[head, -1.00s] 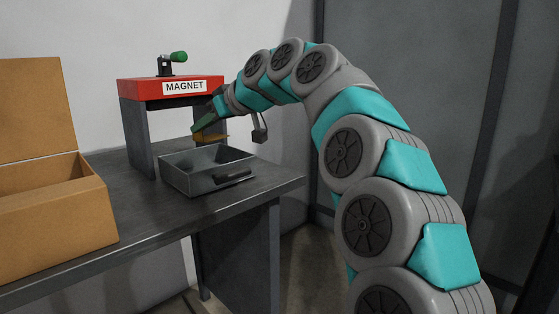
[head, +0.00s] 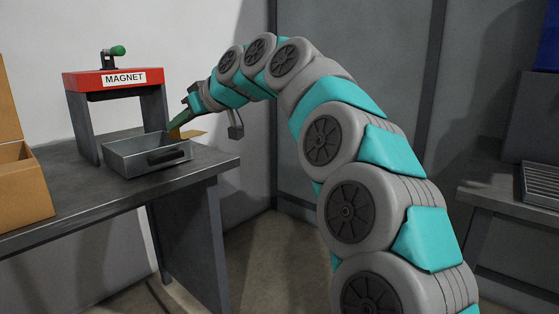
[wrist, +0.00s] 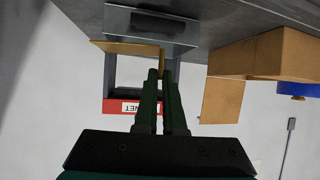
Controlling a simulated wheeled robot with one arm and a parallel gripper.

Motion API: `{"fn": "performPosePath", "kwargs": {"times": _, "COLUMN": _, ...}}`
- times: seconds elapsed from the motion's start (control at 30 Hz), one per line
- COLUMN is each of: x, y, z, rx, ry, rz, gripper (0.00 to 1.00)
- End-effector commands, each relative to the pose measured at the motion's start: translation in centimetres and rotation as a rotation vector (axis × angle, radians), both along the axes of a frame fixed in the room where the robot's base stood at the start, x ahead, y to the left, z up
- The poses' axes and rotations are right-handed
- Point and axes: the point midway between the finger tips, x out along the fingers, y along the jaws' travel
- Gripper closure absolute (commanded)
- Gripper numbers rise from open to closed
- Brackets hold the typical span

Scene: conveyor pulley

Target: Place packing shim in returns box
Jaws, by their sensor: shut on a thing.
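The packing shim, a thin tan piece (head: 190,134), is at the tips of my gripper (head: 172,130). In the wrist view the shim (wrist: 122,47) sticks out to the left from between the green fingers (wrist: 163,75), which are shut on it. In the head view my gripper is in the air by the right rear of a grey metal tray (head: 128,164). An open cardboard box (head: 28,195) stands at the left, cut by the frame edge. It also shows in the wrist view (wrist: 270,55). I see no returns label on it.
A red-topped stand marked MAGNET (head: 85,80) is behind the tray on the dark bench (head: 60,215). Another bench (head: 500,205) with a grey slatted piece (head: 540,185) and a blue object (head: 549,40) is at the right. Open floor lies between the benches.

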Motion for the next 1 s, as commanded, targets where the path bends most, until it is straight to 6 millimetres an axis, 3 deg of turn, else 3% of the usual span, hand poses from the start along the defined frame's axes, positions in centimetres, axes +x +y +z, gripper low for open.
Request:
{"fn": "performPosePath", "kwargs": {"times": 0.3, "x": 0.1, "y": -1.3, "z": -1.3, "rx": 0.000, "ry": -0.002, "rz": -0.034, "gripper": 1.00}}
{"fn": "performPosePath", "kwargs": {"times": 0.47, "x": 0.3, "y": -2.9, "z": -3.2, "rx": 0.000, "ry": 0.000, "rz": -0.077, "gripper": 1.00}}
{"fn": "performPosePath", "kwargs": {"times": 0.67, "x": 0.8, "y": -5.8, "z": -6.6, "rx": -0.002, "ry": 0.000, "rz": -0.158, "gripper": 1.00}}
{"fn": "performPosePath", "kwargs": {"times": 1.0, "x": 2.0, "y": -12.5, "z": -14.8, "rx": -0.003, "ry": 0.002, "rz": -0.346, "gripper": 1.00}}
